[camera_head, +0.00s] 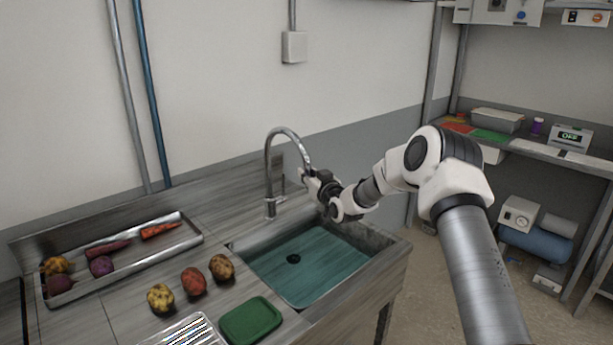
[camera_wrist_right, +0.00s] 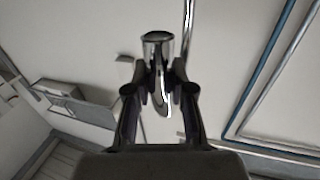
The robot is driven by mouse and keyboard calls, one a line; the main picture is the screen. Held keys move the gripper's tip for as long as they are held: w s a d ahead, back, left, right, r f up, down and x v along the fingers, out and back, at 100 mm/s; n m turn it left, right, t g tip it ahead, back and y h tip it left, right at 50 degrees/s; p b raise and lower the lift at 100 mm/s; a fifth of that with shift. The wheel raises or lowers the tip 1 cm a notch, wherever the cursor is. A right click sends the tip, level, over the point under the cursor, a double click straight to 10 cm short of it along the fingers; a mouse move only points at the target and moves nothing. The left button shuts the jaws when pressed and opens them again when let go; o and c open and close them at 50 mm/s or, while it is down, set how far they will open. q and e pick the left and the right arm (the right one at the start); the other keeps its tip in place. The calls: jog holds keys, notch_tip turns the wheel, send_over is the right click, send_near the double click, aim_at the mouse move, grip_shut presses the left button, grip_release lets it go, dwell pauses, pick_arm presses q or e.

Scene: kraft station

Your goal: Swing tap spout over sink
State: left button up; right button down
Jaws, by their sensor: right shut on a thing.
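The chrome tap (camera_head: 270,180) has a tall curved spout and stands at the back left of the sink (camera_head: 310,262). Its spout arches to the right, and its end is at my right gripper (camera_head: 308,178), above the back of the sink. In the right wrist view, the right gripper (camera_wrist_right: 160,95) is shut on the chrome spout (camera_wrist_right: 157,52), with one finger on each side of it. The sink basin is teal inside with a dark drain. My left gripper is not in view.
A metal tray (camera_head: 192,238) with vegetables lies on the left counter.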

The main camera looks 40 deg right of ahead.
jog(key=shift+f, duration=0.1)
jog(key=c, duration=1)
grip_release()
jog(key=shift+d, duration=0.1)
jog(key=v, duration=1.1)
jog(key=shift+s, duration=0.35)
jog(key=shift+s+f, duration=0.1)
